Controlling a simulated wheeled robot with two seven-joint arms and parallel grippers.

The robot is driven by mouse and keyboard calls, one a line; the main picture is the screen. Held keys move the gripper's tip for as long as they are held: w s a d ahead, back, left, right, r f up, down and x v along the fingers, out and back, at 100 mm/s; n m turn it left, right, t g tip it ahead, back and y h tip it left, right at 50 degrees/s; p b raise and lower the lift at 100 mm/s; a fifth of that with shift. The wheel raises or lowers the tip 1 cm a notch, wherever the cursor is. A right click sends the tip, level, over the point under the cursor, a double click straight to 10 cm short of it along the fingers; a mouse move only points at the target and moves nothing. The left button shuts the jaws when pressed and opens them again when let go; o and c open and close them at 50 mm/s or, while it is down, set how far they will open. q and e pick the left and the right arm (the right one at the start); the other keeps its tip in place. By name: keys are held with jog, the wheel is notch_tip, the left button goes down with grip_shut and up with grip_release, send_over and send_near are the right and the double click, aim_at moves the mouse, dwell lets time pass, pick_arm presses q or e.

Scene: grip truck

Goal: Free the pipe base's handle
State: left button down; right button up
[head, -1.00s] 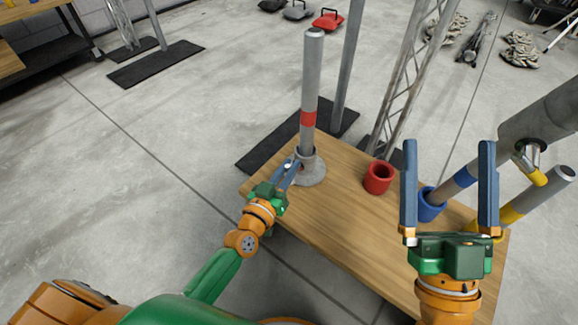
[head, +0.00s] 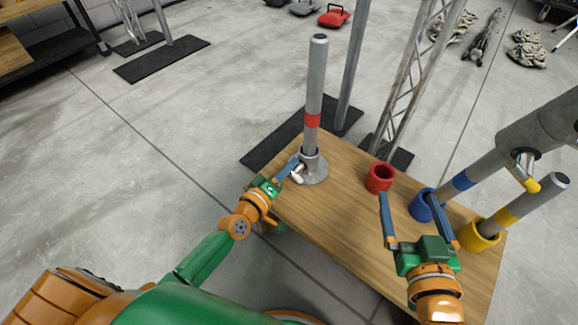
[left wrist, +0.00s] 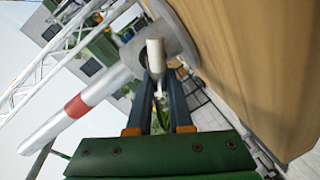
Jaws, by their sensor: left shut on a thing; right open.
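The pipe base (head: 316,174) is a round grey metal foot at the far left end of the wooden table. An upright grey pipe (head: 315,85) with a red band stands in it. Its handle (head: 296,177) is a short pale bar on the base's left side. It also shows in the left wrist view (left wrist: 155,55) between my fingertips. My left gripper (head: 291,167) is shut on the handle, low beside the base. My right gripper (head: 411,196) is open and empty above the table's right part.
A red ring (head: 380,178) stands empty on the table (head: 335,215). A blue ring (head: 423,205) and a yellow ring (head: 480,235) hold tilted grey pipes at the right. A truss (head: 420,80) and a post rise behind the table. The table's middle is bare.

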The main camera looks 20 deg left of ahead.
pick_arm(q)
jog(key=shift+f+n+h, duration=0.15)
jog(key=shift+n+h, duration=0.15)
jog(key=shift+n, duration=0.4)
pick_arm(e)
jog(key=shift+w+a+r+t, duration=0.1)
jog(key=shift+a+r+t, duration=0.05)
jog(key=shift+r+t, duration=0.45)
jog(key=shift+r, duration=0.3)
pick_arm(q)
jog(key=c, duration=0.8)
grip_release()
jog(key=shift+c, duration=0.2)
